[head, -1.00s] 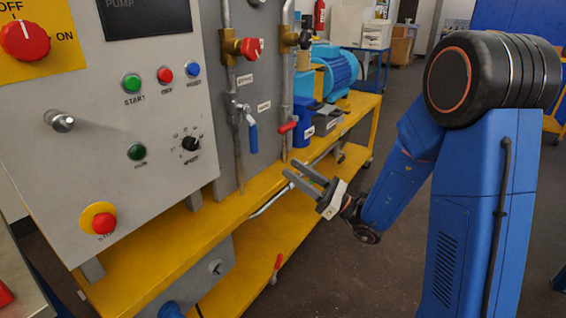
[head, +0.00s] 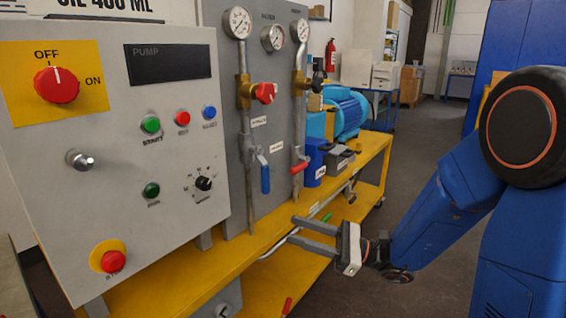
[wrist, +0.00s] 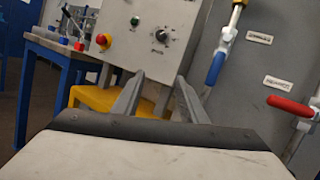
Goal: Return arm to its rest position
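My gripper (head: 297,232) is at the lower middle of the head view, in front of the yellow bench. Its two grey fingers point left toward the panels, apart from each other, with nothing between them. My blue arm comes in from the right, bent at the elbow. In the wrist view the fingers (wrist: 160,98) are also apart and empty, with the control box (wrist: 152,40) and the yellow bench beyond them. I cannot tell the exact gap between the fingers and the bench edge.
The grey control box (head: 120,215) with its knobs and buttons stands at left. Beside it, a pipe panel carries gauges, a blue-handled valve (head: 264,174) and a red-handled valve (head: 300,166). A yellow bench (head: 225,258) runs below. Floor (head: 425,130) at right looks clear.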

